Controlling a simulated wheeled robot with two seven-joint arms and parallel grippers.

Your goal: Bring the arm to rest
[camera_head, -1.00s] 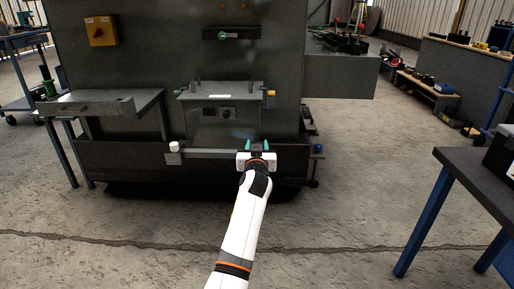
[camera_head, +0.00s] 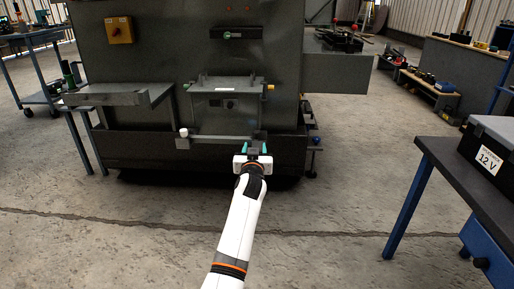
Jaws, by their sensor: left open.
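My left arm is white and reaches up from the bottom middle. Its gripper (camera_head: 254,149) has two teal fingertips that stand apart with nothing seen between them. It is in front of the low front of a large dark grey machine (camera_head: 265,80), near the right end of a grey bar (camera_head: 215,138) with a white knob (camera_head: 184,132). I cannot tell whether the gripper touches the bar. My right gripper is out of view.
A grey side shelf (camera_head: 110,99) juts out at the machine's left. A dark table (camera_head: 452,168) with blue legs stands at the right, bearing a box (camera_head: 487,150) labelled 12 V. Cracked concrete floor (camera_head: 330,215) between is clear.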

